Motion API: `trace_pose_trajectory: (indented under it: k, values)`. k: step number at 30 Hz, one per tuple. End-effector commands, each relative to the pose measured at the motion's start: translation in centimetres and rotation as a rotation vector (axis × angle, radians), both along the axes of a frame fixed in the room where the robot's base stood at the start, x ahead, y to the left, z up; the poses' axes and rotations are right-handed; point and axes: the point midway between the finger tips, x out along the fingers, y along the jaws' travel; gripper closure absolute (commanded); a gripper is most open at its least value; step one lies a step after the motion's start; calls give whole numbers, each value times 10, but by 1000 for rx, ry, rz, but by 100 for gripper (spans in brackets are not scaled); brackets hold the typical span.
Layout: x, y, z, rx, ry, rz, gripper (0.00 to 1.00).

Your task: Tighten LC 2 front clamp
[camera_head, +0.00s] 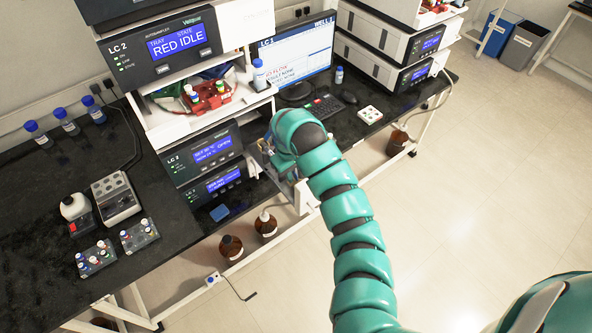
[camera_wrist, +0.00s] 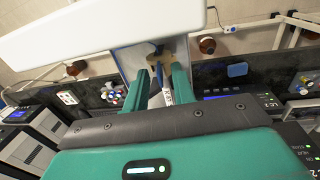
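The LC 2 stack (camera_head: 203,152) stands left of my arm in the head view. Its middle module's display (camera_head: 213,149) ends in "OPEN". My gripper (camera_wrist: 160,78) reaches into a white-walled compartment (camera_wrist: 135,58) in the wrist view. Its two teal fingers stand apart. A thin column with a white label (camera_wrist: 167,91) and a blue part (camera_wrist: 158,48) show in or behind the gap; I see no finger clearly touching them. A tan fitting (camera_wrist: 186,50) lies beyond. I cannot make out the front clamp for certain.
A white panel (camera_wrist: 100,28) crosses the wrist view close above the fingers. Two brown bottles (camera_head: 232,247) stand on the floor below the bench. A keyboard (camera_head: 323,108), a monitor (camera_head: 296,52) and a white tray (camera_head: 369,115) are behind my arm.

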Motion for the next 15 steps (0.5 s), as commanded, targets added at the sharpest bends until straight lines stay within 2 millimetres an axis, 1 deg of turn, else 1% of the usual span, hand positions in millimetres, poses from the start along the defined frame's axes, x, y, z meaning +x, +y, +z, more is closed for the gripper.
trace_pose_trajectory:
  k: [1,4,5,15]
  values:
    - [0,0,0,0,0,0,78]
    - [0,0,0,0,0,0,98]
    - [0,0,0,0,0,0,100]
    - [1,-2,0,16,12,-2,100]
